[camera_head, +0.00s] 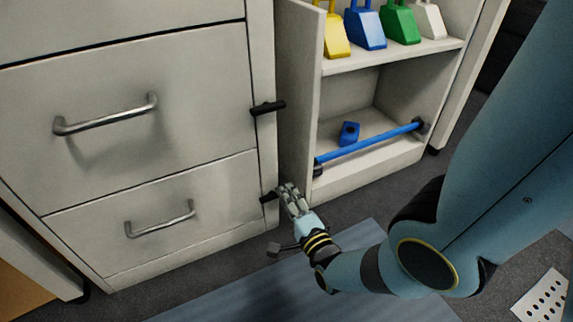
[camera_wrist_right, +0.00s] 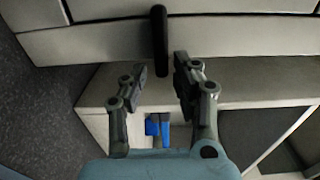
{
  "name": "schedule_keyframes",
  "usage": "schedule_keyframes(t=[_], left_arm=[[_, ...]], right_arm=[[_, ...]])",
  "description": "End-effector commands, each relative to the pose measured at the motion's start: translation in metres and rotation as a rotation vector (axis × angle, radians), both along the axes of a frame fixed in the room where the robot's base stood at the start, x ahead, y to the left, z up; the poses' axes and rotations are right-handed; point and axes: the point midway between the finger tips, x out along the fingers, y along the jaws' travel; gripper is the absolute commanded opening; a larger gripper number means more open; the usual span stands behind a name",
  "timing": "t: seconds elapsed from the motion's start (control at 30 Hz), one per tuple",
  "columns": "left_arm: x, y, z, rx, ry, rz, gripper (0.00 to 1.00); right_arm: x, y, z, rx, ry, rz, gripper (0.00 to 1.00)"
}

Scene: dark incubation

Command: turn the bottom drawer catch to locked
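The bottom drawer (camera_head: 150,225) is shut and has a silver bar handle. Its catch (camera_head: 268,197) is a short black lever on the cabinet's right upright, roughly level, with its right part hidden by my gripper. In the right wrist view the catch (camera_wrist_right: 159,38) is a dark upright bar, its lower end between my fingertips. My right gripper (camera_head: 284,189) is at the catch, and it also shows in the wrist view (camera_wrist_right: 161,74). Its fingers are apart, with a gap on each side of the lever. My left gripper is not in view.
A similar black catch (camera_head: 267,107) sits level beside the drawer above. To the right, an open cubby holds a blue block (camera_head: 348,132) behind a blue bar (camera_head: 370,145); coloured scoops stand on the shelf (camera_head: 390,54) above. A blue-grey mat (camera_head: 230,300) lies on the floor.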

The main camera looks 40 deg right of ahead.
Motion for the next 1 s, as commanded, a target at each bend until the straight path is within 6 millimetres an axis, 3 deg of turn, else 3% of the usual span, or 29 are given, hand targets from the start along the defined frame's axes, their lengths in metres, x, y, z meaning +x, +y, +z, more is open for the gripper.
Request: schedule_keyframes(t=[0.57, 1.0], left_arm=[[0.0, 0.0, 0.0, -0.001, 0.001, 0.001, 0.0], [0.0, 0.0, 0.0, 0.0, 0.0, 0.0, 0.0]], right_arm=[[0.0, 0.0, 0.01, -0.002, -0.004, 0.0, 0.37], [0.0, 0.001, 0.064, 0.0, -0.004, 0.001, 0.37]])
